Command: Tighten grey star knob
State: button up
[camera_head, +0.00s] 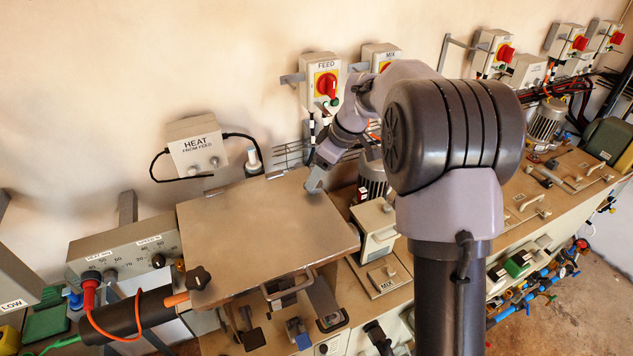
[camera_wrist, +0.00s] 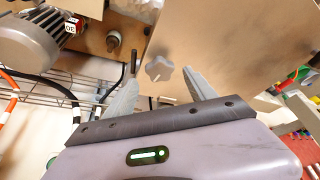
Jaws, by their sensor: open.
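The grey star knob (camera_wrist: 158,68) shows in the wrist view against the edge of a flat tan-grey plate (camera_wrist: 215,35). My gripper (camera_wrist: 160,78) is open, with one finger on each side of the knob in the picture. The knob appears just beyond the fingertips, and I see no contact. In the head view my gripper (camera_head: 315,183) is at the far right corner of the plate (camera_head: 262,235). The grey knob cannot be made out there, probably hidden by my gripper.
A black star knob (camera_head: 197,278) is at the plate's near left corner. A motor (camera_wrist: 35,38) and a wire rack (camera_wrist: 60,92) show in the wrist view. A FEED switch box (camera_head: 322,82) is on the wall behind. A grey press-like box (camera_head: 374,226) stands right of the plate.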

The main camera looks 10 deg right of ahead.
jog(key=x, duration=0.3)
jog(key=shift+w+a+f, duration=0.1)
jog(key=shift+w+f, duration=0.05)
jog(key=shift+f, duration=0.2)
jog(key=c, duration=1.4)
